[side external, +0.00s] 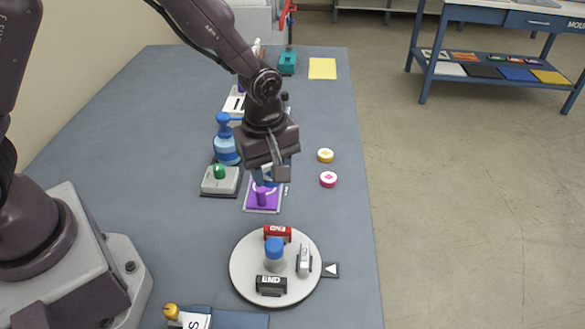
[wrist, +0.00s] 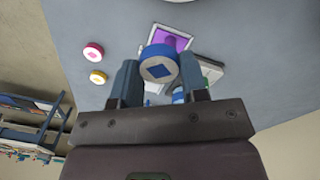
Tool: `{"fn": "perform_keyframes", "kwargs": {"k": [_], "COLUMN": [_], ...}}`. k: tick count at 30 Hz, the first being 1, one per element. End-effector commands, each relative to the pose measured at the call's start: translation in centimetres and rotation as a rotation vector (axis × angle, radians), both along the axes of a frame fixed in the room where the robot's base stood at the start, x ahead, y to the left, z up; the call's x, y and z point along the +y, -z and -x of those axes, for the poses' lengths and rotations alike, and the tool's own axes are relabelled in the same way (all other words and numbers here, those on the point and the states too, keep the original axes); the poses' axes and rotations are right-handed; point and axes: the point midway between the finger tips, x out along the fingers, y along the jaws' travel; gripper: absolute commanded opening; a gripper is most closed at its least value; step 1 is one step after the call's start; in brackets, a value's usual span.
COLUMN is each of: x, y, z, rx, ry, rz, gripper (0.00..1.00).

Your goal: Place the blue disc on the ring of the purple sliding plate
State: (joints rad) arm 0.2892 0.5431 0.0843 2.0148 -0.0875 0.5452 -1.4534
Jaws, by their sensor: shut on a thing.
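A blue disc (wrist: 158,68) with a blue diamond on a white face is between the two fingers of my gripper (wrist: 160,78) in the wrist view. My gripper (side external: 268,172) is shut on it and, in the side view, is above the purple sliding plate (side external: 275,206). The disc is mostly hidden there by a finger. The plate is a purple square in a pale frame with an upright purple knob (side external: 262,194). In the wrist view the plate (wrist: 178,41) shows just beyond the disc. Its ring is partly hidden, and I cannot tell whether the disc touches it.
A grey box with a green button (side external: 219,172) and a blue bottle (side external: 227,148) stand left of the plate. Yellow (side external: 325,156) and pink (side external: 328,180) discs lie right. A round turntable (side external: 245,270) bearing several items is in front. The right table edge is near.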

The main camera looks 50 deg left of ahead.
Motion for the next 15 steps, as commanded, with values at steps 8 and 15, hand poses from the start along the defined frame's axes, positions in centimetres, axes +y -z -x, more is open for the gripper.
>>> {"fn": "perform_keyframes", "kwargs": {"k": [8,15], "x": [0.3,1.1], "y": [-0.4,-1.2], "z": [1.3,1.7], "rx": [0.000,-0.002], "ry": [0.198,0.648], "rz": [0.001,0.000], "gripper": [0.18,0.18]}}
